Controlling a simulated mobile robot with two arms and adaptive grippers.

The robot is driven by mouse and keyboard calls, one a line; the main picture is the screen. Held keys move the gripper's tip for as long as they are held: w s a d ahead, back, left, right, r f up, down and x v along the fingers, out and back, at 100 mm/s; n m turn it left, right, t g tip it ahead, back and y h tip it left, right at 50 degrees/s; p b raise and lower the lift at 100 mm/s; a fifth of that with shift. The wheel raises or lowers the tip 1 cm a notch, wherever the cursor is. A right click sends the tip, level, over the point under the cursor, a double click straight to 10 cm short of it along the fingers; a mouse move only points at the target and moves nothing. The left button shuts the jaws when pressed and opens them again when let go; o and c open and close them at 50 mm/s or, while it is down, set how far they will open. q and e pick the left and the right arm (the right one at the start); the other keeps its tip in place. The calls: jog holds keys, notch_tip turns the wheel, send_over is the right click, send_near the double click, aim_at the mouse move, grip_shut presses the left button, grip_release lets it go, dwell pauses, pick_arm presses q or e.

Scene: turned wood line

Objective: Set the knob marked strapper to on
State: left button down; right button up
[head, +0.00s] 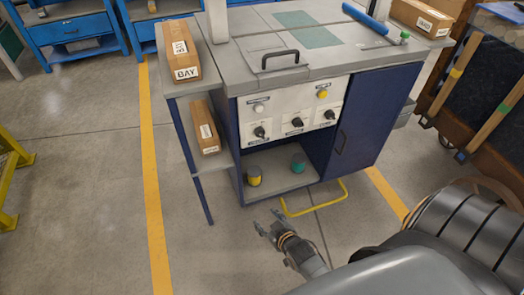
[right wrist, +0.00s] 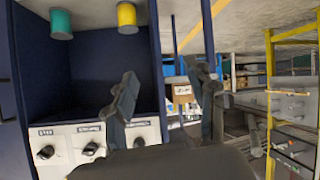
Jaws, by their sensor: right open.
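A light control panel (head: 290,112) on the blue cabinet carries three black knobs in its lower row: a left knob (head: 260,132), a middle knob (head: 297,123) and a right knob (head: 330,115). Their labels are too small to read, so I cannot tell which is strapper. The knobs also show along the bottom of the right wrist view, the middle one (right wrist: 91,148) left of the fingers. My right gripper (head: 268,221) is open and empty, low in front of the cabinet, apart from the panel; its spread fingers show in the right wrist view (right wrist: 166,80). My left gripper is not in view.
A white button (head: 259,107) and a yellow button (head: 322,94) sit above the knobs. Yellow and teal cylinders (head: 254,176) stand on the open shelf below. A yellow rail (head: 315,207) juts out at floor level. Boxes (head: 182,58) lie on side shelves at left.

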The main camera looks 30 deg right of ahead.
jog(key=w+d+r+t+h+b, duration=0.1)
jog(key=w+d+r+t+b, duration=0.3)
jog(key=r, duration=0.3)
pick_arm(q)
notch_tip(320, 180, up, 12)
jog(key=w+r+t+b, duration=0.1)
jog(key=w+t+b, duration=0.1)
jog(key=b, duration=0.2)
pick_arm(e)
jog(key=t+h, duration=0.2)
send_near(262, 136)
jog(key=b+x, duration=0.2)
jog(key=x, duration=0.7)
jog(key=shift+b, duration=0.35)
jog(key=shift+w, duration=0.3)
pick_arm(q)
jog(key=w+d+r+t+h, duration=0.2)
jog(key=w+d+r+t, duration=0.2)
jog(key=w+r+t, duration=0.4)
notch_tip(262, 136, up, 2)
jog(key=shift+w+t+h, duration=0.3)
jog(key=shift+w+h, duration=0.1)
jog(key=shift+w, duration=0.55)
pick_arm(e)
jog(key=c, duration=1.2)
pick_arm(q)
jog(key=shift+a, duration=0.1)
pick_arm(e)
jog(key=shift+o, duration=0.2)
